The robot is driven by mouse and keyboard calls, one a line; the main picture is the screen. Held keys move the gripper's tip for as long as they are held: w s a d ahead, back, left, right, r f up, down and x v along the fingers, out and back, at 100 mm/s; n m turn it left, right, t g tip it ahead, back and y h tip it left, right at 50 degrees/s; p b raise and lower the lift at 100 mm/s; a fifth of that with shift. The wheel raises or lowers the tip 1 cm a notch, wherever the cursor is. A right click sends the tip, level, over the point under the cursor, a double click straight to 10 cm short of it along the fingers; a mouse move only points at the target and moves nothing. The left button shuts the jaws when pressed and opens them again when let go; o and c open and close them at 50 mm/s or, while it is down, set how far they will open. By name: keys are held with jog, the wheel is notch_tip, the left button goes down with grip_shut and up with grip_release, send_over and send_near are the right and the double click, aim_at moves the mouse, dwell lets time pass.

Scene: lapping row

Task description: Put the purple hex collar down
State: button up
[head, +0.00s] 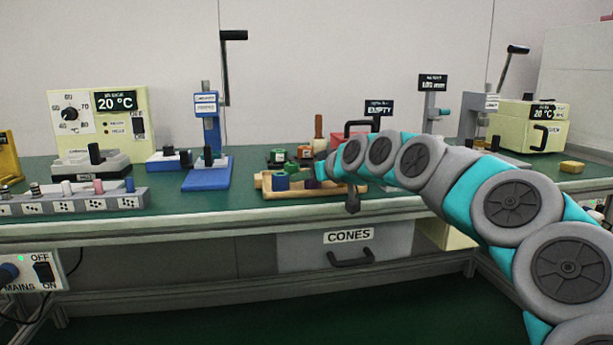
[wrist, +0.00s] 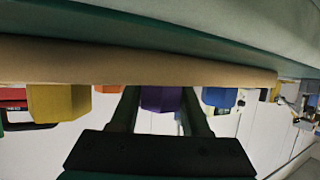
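In the wrist view my gripper (wrist: 160,103) has its two dark fingers on either side of the purple hex collar (wrist: 162,98), with no clear gap on either side. The collar is partly hidden behind a long tan wooden edge (wrist: 140,62), so I cannot tell whether its far end touches anything. In the head view my arm reaches over the pale wooden tray (head: 318,191) on the bench, and the gripper and collar are mostly hidden there.
In the wrist view a yellow piece (wrist: 58,103) and an orange one are left of the fingers, and a blue piece (wrist: 219,97) is close on the right. A blue stand (head: 208,172) is left of the tray. The green bench (head: 245,202) is bare between them.

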jog(key=o, duration=0.4)
jog(key=shift+c, duration=0.2)
jog(key=shift+r, duration=0.15)
jog(key=v, duration=1.2)
jog(key=shift+r, duration=0.1)
